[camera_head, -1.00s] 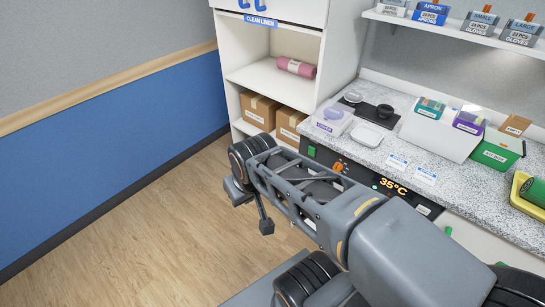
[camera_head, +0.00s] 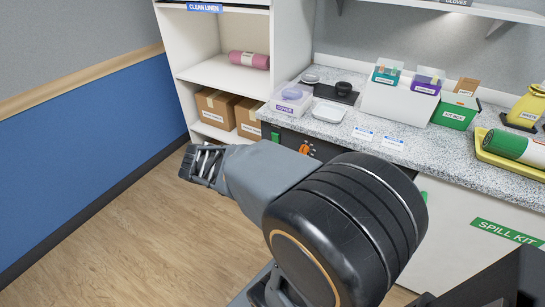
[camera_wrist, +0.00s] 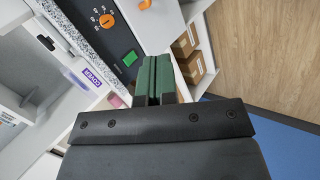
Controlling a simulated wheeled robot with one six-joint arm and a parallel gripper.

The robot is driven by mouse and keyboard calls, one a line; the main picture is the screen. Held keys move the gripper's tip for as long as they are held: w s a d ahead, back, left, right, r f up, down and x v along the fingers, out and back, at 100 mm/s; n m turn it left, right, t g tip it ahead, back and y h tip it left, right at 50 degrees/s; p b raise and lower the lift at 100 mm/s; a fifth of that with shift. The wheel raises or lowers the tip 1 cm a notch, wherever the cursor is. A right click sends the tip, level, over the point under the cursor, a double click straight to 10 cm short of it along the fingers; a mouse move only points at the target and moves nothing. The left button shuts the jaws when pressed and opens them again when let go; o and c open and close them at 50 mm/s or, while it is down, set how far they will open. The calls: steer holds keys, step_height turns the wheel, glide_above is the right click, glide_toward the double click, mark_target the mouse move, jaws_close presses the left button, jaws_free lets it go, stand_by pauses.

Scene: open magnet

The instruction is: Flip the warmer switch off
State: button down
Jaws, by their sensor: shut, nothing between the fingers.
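The warmer is built in under the counter, with a black front panel (camera_wrist: 88,30). On the panel are an orange knob (camera_wrist: 107,20) and a green switch (camera_wrist: 129,57). In the head view the green switch (camera_head: 275,136) and orange knob (camera_head: 306,149) show just above my arm, which hides the rest of the panel and its display. My gripper (camera_wrist: 156,80) is shut and empty. In the wrist view its green fingertips are close beside the switch in the picture; I cannot tell the depth gap. In the head view my gripper (camera_head: 200,164) is left of the panel, over the floor.
The counter (camera_head: 380,128) holds a cover box (camera_head: 290,98), a black scale (camera_head: 335,92), a green ice box (camera_head: 455,112) and a yellow tray (camera_head: 486,150). An open shelf (camera_head: 225,75) with cardboard boxes (camera_head: 215,105) stands behind my gripper. The floor at left is free.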

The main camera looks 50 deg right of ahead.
mark_target(275, 137)
steer(key=w+d+f+n+t+h+b, duration=0.3)
steer(key=w+d+f+t+h+b, duration=0.1)
steer(key=w+d+f+h+b, duration=0.6)
step_height(275, 137, down, 2)
steer(key=w+d+b, duration=0.2)
steer(key=b, duration=0.1)
steer(key=shift+d+n+t+h+b, duration=0.2)
steer(key=shift+n+t+h+b, duration=0.1)
steer(key=shift+t+h+b, duration=0.1)
steer(key=shift+d, duration=0.1)
steer(key=b+x, duration=0.1)
steer(key=x, duration=1.2)
steer(key=shift+d, duration=0.4)
steer(key=shift+w+r, duration=0.1)
